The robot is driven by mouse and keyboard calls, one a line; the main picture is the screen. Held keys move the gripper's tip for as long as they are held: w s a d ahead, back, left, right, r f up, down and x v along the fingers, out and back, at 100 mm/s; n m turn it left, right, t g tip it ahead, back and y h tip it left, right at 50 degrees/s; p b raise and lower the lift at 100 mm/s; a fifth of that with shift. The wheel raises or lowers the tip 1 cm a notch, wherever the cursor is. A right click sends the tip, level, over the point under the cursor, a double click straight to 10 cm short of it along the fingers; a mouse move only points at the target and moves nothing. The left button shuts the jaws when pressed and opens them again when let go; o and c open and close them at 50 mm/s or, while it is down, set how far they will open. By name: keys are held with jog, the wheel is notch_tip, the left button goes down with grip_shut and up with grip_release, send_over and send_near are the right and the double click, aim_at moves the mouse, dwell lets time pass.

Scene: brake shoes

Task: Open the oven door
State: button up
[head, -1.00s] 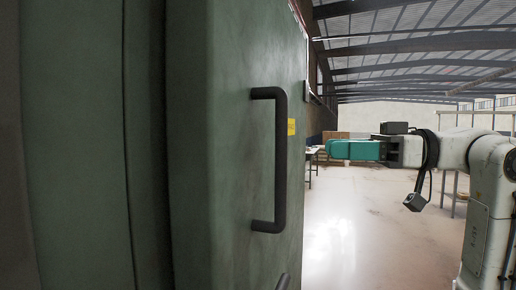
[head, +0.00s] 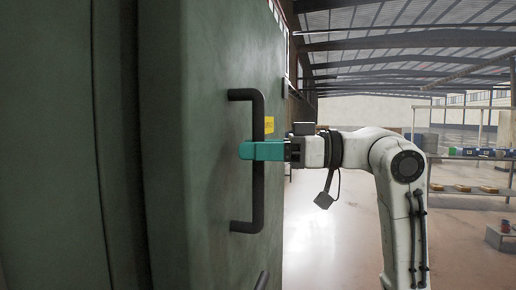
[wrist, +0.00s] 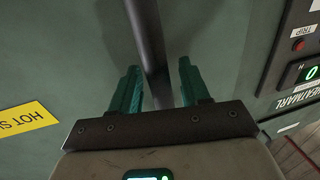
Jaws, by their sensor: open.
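The green oven door (head: 205,60) fills the left half of the head view and also shows in the wrist view (wrist: 60,60). Its black vertical bar handle (head: 258,190) stands off the door face. My gripper (head: 243,151) has teal fingers and is at about the handle's mid-height. In the wrist view, the fingers (wrist: 160,88) stand apart, one on each side of the handle bar (wrist: 148,35), with gaps visible, so the gripper is open around the bar. In the head view the fingers hide a short middle stretch of the handle.
A yellow warning label (wrist: 28,117) is on the door beside the handle. A control panel (wrist: 300,70) with a red button and green display is at the right in the wrist view. Shelves (head: 470,155) with boxes stand far right. The floor (head: 320,235) between is clear.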

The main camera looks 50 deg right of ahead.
jog(key=shift+c, duration=0.4)
grip_shut()
